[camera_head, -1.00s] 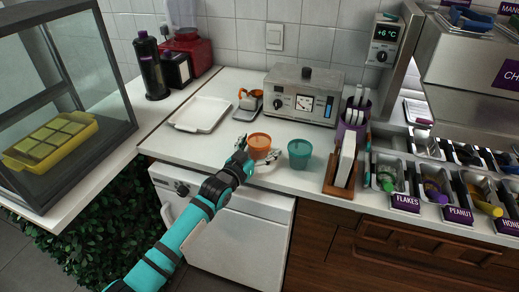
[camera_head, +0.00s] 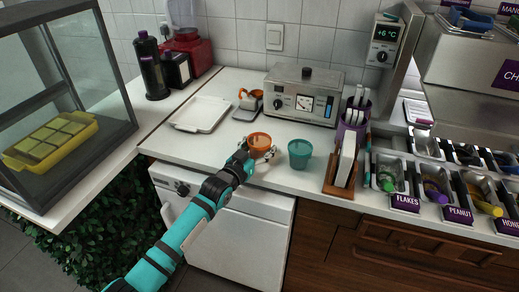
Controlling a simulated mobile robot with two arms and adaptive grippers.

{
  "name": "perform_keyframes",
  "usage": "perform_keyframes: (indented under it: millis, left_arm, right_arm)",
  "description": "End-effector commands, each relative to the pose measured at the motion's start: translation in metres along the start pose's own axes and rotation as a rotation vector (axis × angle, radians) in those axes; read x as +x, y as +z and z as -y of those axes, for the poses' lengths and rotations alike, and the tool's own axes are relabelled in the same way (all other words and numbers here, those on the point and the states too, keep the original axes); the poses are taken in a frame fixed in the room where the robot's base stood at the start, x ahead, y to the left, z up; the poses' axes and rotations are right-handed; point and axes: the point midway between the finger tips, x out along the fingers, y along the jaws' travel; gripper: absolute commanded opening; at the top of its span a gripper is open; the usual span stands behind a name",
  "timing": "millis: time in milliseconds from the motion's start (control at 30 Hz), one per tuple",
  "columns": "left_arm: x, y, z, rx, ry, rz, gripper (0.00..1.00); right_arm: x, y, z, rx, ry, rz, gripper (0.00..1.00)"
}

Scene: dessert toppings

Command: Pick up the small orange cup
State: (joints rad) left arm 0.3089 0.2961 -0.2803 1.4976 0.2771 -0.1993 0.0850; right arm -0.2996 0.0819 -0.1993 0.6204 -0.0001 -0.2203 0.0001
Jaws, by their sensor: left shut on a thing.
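The small orange cup (camera_head: 259,141) stands upright near the front edge of the white counter (camera_head: 215,150). My left gripper (camera_head: 258,151) reaches in from the front left and is shut on the cup, with a finger on each side of it. The cup seems to be at counter height; I cannot tell whether its base touches the counter. My right gripper is not in view.
A teal cup (camera_head: 300,154) stands just right of the orange cup. A white tray (camera_head: 201,114) lies at the back left, and a metal machine (camera_head: 302,97) stands behind. A wooden holder (camera_head: 341,172) and topping bins (camera_head: 388,174) are to the right.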

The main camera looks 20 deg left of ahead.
Motion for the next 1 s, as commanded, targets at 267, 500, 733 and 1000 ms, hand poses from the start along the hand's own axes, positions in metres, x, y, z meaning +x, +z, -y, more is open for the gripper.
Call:
perform_keyframes:
  millis: [267,500,733,1000]
  left_arm:
    - [0.000,-0.011,0.000,0.001,0.000,-0.002,0.46]
    - [-0.007,-0.035,-0.008,-0.005,0.003,0.000,0.46]
    - [-0.043,-0.038,-0.052,-0.007,0.002,-0.001,0.46]
    - [-0.084,-0.042,-0.102,-0.006,0.001,0.000,0.46]
  right_arm:
    - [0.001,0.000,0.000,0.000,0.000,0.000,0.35]
    - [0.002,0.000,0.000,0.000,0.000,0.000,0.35]
    - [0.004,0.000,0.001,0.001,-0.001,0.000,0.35]
    - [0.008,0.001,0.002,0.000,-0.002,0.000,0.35]
